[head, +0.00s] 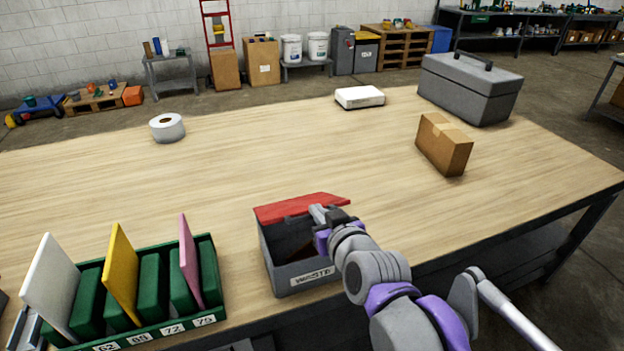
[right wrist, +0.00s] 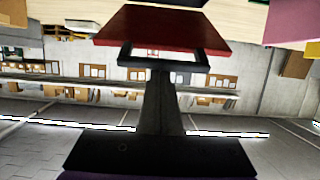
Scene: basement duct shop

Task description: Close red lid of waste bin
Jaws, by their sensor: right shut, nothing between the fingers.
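The grey waste bin (head: 300,281) stands near the table's front edge, with a partly legible white label on its front. Its red lid (head: 285,209) is raised at the back of the bin, and the dark inside shows below it. My right gripper (head: 322,213) is shut and empty at the right part of the lid, over the bin. Whether it touches the lid I cannot tell. In the right wrist view the red lid (right wrist: 160,28) shows just beyond the dark gripper. My right arm hides the bin's right side. My left gripper is not in view.
A green file tray (head: 150,338) with white, yellow and pink dividers stands left of the bin. The table's middle is clear.

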